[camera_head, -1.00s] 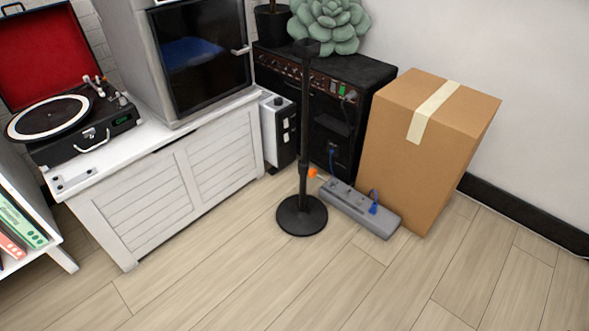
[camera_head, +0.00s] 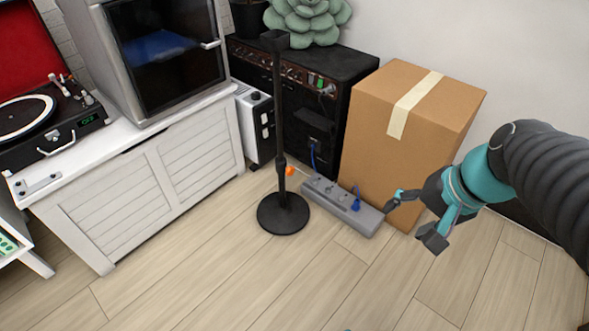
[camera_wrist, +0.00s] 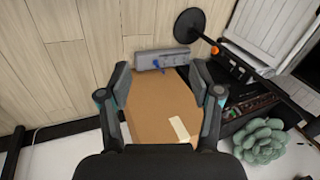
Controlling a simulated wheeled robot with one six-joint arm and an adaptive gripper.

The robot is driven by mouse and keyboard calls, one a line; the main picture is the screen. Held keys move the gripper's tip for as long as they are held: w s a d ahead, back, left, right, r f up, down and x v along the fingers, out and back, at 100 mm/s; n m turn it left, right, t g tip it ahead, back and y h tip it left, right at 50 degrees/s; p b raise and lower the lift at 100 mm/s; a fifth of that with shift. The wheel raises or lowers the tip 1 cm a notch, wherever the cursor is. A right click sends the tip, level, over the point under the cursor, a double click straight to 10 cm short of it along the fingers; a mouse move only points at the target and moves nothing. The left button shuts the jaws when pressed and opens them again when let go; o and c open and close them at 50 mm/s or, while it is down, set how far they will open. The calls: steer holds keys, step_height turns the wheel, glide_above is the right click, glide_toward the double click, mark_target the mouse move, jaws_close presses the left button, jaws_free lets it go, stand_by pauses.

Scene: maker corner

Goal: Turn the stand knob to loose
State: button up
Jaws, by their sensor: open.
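The black stand (camera_head: 280,110) rises upright from a round base (camera_head: 283,213) on the wood floor. Its small orange knob (camera_head: 290,171) sits low on the pole, on the right side. The knob also shows in the wrist view (camera_wrist: 215,49), beyond and to the right of my fingers. My gripper (camera_head: 413,218) is open and empty, in front of the cardboard box and well to the right of the stand. Both fingers are spread in the wrist view (camera_wrist: 163,88), with nothing between them but the distant box. The knob's setting is too small to read.
A grey power strip (camera_head: 345,203) with a blue plug lies right of the stand. The cardboard box (camera_head: 405,130) and black amplifier (camera_head: 330,95) stand behind. A white cabinet (camera_head: 150,190) is on the left. The floor in front is clear.

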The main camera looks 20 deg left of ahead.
steer(key=w+a+f+m+g+y+b, duration=0.1)
steer(key=w+a+f+m+g+y, duration=0.1)
steer(key=w+a+f+m+y, duration=0.55)
steer(key=w+a+f+m+g+y+b, duration=0.1)
steer(key=w+a+f+m+y, duration=0.3)
steer(key=w+a, duration=0.6)
steer(key=m+t+b, duration=0.2)
steer(key=m+t, duration=0.6)
steer(key=m, duration=0.3)
glide_toward(292, 172)
steer(key=shift+y, duration=0.45)
steer(key=x, duration=0.9)
steer(key=shift+w+a+f, duration=0.15)
steer(key=shift+w+f, duration=0.05)
steer(key=shift+f, duration=0.15)
steer(key=c, duration=1.1)
